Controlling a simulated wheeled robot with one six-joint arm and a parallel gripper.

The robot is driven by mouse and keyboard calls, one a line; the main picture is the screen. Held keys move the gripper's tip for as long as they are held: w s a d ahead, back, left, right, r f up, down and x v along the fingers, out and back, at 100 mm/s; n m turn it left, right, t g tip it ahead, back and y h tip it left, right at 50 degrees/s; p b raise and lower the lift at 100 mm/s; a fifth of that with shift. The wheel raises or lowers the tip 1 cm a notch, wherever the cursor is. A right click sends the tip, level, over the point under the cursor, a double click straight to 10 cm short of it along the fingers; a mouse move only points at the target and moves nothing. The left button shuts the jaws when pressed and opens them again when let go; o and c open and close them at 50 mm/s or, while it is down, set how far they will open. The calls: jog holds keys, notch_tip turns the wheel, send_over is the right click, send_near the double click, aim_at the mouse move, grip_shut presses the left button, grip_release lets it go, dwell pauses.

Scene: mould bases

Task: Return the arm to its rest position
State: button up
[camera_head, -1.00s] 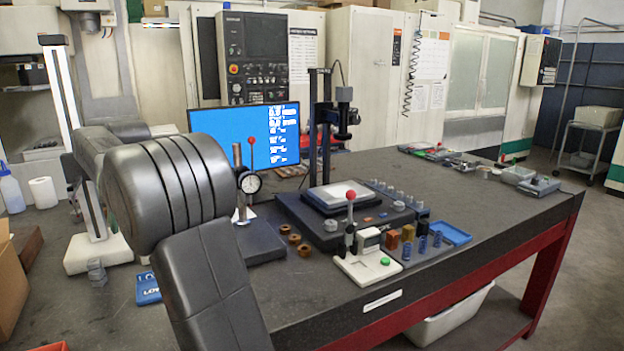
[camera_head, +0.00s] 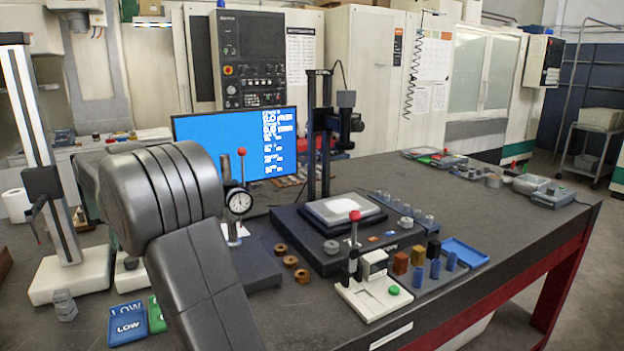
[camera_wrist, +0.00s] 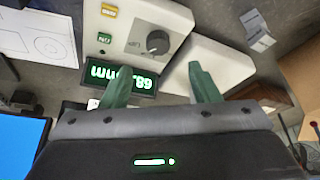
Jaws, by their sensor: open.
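My gripper (camera_wrist: 158,72) shows in the wrist view as two green fingers held well apart, with nothing between them. Beyond the fingers is a white device with a black knob (camera_wrist: 157,42) and a green digital readout (camera_wrist: 120,78), seen upside down. A white base plate (camera_wrist: 208,68) lies behind the right finger. In the head view, my dark grey arm fills the left foreground and hides part of the bench; my gripper is not visible there.
A height gauge (camera_head: 68,280) stands left of my arm. Blue (camera_head: 127,325) and green trays lie below it. Right of my arm are a dial gauge (camera_head: 239,201), brown rings (camera_head: 290,261) and a camera stand (camera_head: 320,150). The bench's right part has bare space.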

jog(key=x, duration=0.8)
jog(key=shift+w+f, duration=0.1)
jog(key=shift+f, duration=0.1)
jog(key=shift+f+m, duration=0.15)
jog(key=shift+m, duration=0.25)
jog(key=shift+p, duration=0.3)
jog(key=shift+m, duration=0.3)
